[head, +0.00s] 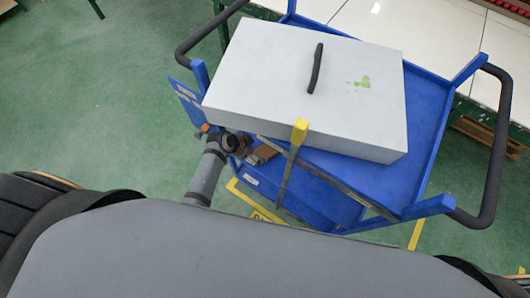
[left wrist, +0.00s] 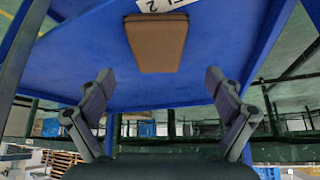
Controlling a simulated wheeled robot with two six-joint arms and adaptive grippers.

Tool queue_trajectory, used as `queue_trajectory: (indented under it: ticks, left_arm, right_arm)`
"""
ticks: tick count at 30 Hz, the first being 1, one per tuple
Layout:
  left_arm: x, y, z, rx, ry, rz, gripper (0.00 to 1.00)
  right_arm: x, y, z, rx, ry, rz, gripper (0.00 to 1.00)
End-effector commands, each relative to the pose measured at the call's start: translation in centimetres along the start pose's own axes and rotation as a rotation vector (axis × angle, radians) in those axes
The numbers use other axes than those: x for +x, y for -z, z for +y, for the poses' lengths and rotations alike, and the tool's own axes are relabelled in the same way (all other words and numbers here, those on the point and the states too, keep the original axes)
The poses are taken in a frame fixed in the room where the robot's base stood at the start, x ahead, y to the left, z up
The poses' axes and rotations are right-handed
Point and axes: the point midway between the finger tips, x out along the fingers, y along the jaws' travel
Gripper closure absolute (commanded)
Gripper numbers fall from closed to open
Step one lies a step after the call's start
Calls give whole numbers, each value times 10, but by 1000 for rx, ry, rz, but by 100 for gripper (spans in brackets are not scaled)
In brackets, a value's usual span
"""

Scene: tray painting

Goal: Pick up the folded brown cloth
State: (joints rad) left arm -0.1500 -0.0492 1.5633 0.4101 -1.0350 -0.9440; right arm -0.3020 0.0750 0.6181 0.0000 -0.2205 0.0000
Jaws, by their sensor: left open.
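The folded brown cloth (left wrist: 157,45) lies on a blue shelf surface in the left wrist view. A brown patch that looks like the same cloth (head: 263,153) shows in the head view on the cart's lower shelf, beside my left gripper (head: 245,145) and partly hidden. My left gripper (left wrist: 161,88) is open and empty, its two fingers wide apart in the wrist view. The cloth appears between and beyond the fingertips, not touched by them. My right gripper is in neither view.
The blue cart (head: 428,125) has dark handles at both ends. A large grey-white box lid or case (head: 265,75) with a black handle covers its top. A yellow-tipped strap or post (head: 299,132) stands at the near edge. A white label (left wrist: 160,5) lies beside the cloth.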

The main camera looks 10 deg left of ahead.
Motion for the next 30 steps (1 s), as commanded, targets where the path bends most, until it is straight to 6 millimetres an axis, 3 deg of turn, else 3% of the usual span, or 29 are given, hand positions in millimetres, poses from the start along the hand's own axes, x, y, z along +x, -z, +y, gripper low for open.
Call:
queue_trajectory:
  ticks: [4, 12, 20, 30]
  left_arm:
    - [6, -1, 0, -1, 0, 0, 7]
    - [49, -2, 3, -1, 0, -1, 7]
    - [52, -1, 3, -1, 2, -1, 7]
    - [52, -1, 3, -1, 1, -1, 52]
  right_arm:
    - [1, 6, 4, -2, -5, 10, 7]
    - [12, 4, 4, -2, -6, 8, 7]
    - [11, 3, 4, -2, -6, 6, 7]
    - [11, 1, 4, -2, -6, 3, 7]
